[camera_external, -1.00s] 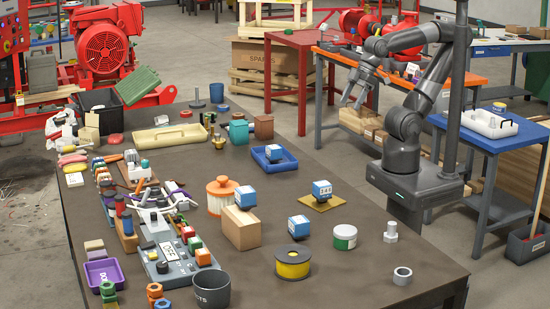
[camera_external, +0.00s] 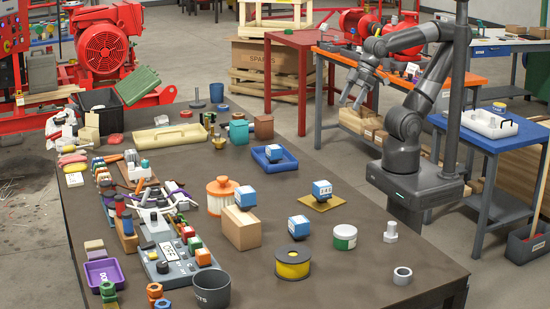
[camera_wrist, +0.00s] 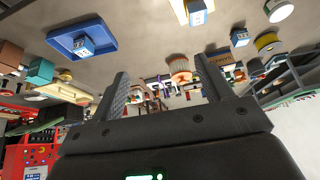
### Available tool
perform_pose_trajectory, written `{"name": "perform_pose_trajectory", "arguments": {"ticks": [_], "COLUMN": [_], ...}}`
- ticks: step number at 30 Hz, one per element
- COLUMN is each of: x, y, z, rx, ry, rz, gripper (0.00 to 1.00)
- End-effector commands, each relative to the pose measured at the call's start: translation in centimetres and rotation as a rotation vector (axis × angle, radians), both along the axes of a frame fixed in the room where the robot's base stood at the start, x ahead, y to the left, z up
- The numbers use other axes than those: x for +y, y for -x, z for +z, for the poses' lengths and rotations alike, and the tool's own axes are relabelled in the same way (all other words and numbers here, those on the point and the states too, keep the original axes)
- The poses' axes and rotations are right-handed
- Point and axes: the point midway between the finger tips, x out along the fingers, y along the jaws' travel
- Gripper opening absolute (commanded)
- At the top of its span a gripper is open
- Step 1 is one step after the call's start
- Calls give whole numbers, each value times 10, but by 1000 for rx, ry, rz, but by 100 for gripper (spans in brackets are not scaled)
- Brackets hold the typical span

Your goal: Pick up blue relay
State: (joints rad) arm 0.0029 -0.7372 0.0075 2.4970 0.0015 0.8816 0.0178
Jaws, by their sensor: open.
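Several blue relays with white labels are in view. One (camera_external: 274,152) sits in a blue tray (camera_external: 290,163). It also shows in the wrist view (camera_wrist: 83,46). A second relay (camera_external: 322,190) stands on a gold plate (camera_external: 312,203). A third (camera_external: 299,226) stands on the table behind a yellow spool. My gripper (camera_external: 352,103) is open and empty, raised beyond the table's right edge, apart from all the relays. Its two fingers (camera_wrist: 163,70) show spread in the wrist view.
The dark table (camera_external: 370,275) is crowded on its left with parts and a grey panel (camera_external: 180,265). The yellow spool (camera_external: 293,262), a white-green tub (camera_external: 345,237) and an orange-lidded pot (camera_external: 221,195) stand near the relays. The table's right side is mostly clear.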

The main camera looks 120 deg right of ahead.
Motion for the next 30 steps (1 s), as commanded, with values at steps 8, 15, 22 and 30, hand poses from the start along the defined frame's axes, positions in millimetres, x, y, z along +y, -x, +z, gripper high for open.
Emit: {"name": "perform_pose_trajectory", "arguments": {"ticks": [8,15,22,30], "x": [25,63,104,154], "y": [-77,-157,-221,-280], "z": [-10,-33,-63,-100], "rx": [-92,-192,-255,-271], "ry": [-90,-271,-512,-872], "rz": [-156,-311,-450,-633], "gripper": [72,72,72,72]}}
